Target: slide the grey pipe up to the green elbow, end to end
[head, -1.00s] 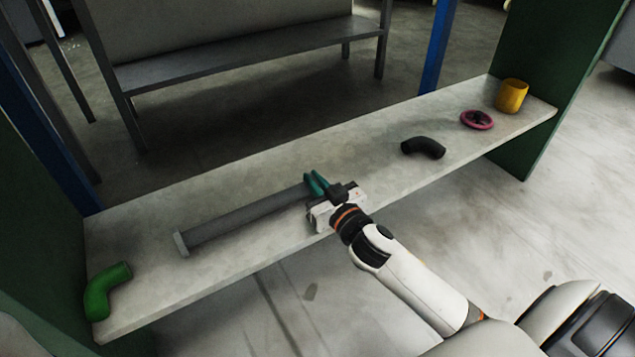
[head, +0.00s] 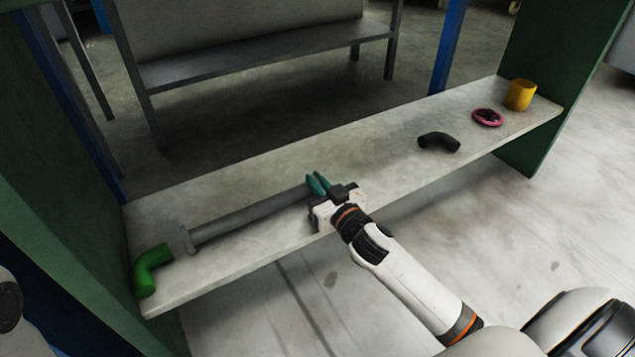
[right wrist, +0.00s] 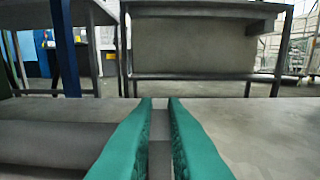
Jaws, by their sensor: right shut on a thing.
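The grey pipe (head: 248,217) lies along the shelf, with a wider collar at its left end. My right gripper (head: 318,184) is shut on the pipe near its right end. The right wrist view shows the pipe (right wrist: 50,143) running off to the left from the teal fingers (right wrist: 160,110). The green elbow (head: 150,272) lies at the left end of the shelf, one mouth turned toward the pipe's collar. Collar and mouth are very close, with what looks like a small gap; I cannot tell whether they line up exactly. My left gripper is not in view.
The pale shelf (head: 385,178) has a black elbow (head: 439,142), a red ring-shaped wheel (head: 488,118) and a yellow cup (head: 520,95) toward its right end. Green side panels (head: 545,130) close both ends. The shelf between my gripper and the black elbow is clear.

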